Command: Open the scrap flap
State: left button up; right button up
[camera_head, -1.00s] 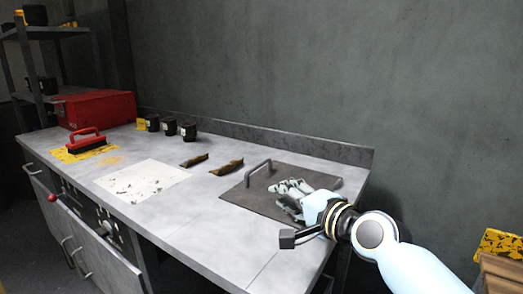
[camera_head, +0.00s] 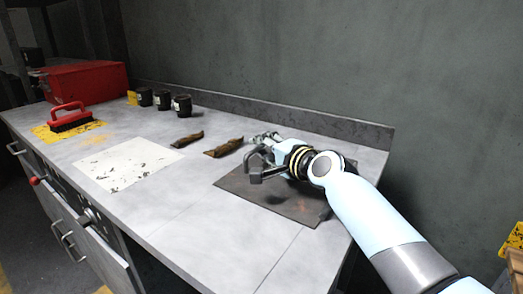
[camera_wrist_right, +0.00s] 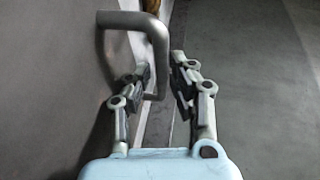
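The scrap flap (camera_head: 262,192) is a dark flat plate lying flush in the worktop at its right end. Its grey bar handle (camera_head: 249,158) is partly hidden by my right gripper (camera_head: 265,138), which reaches over the flap from the right. In the right wrist view, the bent handle (camera_wrist_right: 158,35) runs in from the upper left, and its end is between the two fingers of the right gripper (camera_wrist_right: 161,64). The fingers are apart; whether either touches the handle is unclear. My left gripper is not in view.
Two brown scraps (camera_head: 222,148) lie left of the flap. A white marked sheet (camera_head: 125,163), a red brush (camera_head: 70,117), several black cups (camera_head: 182,105) and a red box (camera_head: 85,82) stand further left. A low upstand (camera_head: 330,124) runs along the back.

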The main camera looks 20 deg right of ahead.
jog(key=shift+w+a+f, duration=0.1)
jog(key=shift+w+a, duration=0.05)
jog(key=shift+w, duration=0.3)
grip_shut()
jog(key=shift+s, duration=0.1)
